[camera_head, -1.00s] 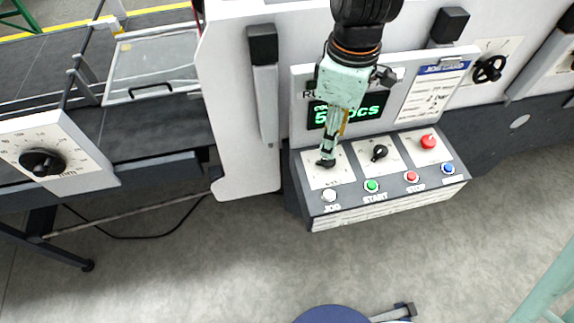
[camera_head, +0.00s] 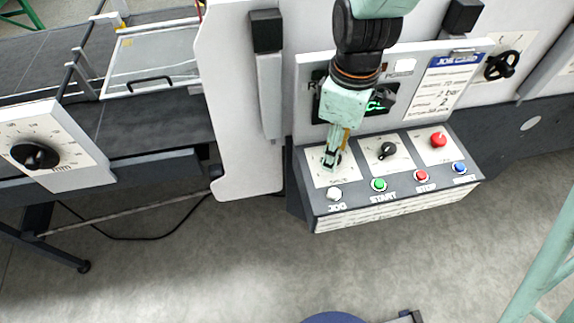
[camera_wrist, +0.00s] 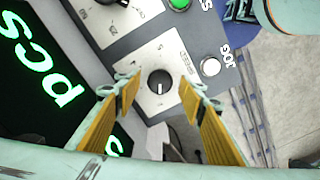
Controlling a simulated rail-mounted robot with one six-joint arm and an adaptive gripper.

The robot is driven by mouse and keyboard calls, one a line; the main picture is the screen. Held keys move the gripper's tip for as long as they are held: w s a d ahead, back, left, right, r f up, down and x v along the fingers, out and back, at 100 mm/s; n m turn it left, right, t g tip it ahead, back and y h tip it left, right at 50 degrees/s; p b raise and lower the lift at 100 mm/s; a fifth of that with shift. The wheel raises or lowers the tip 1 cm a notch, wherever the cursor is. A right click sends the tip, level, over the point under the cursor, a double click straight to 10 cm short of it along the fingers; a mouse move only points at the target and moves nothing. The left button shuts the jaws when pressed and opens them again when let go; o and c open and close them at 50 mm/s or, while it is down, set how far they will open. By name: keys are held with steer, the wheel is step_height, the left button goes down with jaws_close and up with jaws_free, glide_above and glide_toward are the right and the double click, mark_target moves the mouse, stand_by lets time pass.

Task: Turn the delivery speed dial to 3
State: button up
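A small black dial (camera_wrist: 160,83) with a white pointer line sits on a white plate at the left end of the control panel. The plate's lettering looks like "SPEED"; its scale is too small to read. In the head view, my gripper (camera_head: 331,163) is over this dial and partly hides it. In the wrist view, my gripper (camera_wrist: 159,80) is open, its two orange-padded fingers on either side of the dial with gaps visible. I cannot tell how far the tips are above the plate.
A second black knob (camera_head: 387,150) and a red mushroom button (camera_head: 438,140) sit to the right. The white jog (camera_head: 334,194), green start (camera_head: 379,185) and red stop (camera_head: 421,176) buttons line the front. A larger dial (camera_head: 35,156) is at far left.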

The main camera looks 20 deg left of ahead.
steer(key=shift+f, duration=0.3)
steer(key=c, duration=0.8)
steer(key=shift+c, duration=0.2)
steer(key=shift+s+a+m, duration=0.1)
steer(key=shift+m, duration=0.4)
steer(key=shift+m+b, duration=0.45)
steer(key=shift+m, duration=0.15)
steer(key=m, duration=0.2)
steer(key=shift+r+m+b, duration=0.1)
steer(key=shift+m+b, duration=0.2)
steer(key=shift+m, duration=0.1)
steer(key=m+b, duration=0.1)
steer(key=m, duration=0.5)
steer(key=shift+a+r+m, duration=0.1)
steer(key=shift+m, duration=0.3)
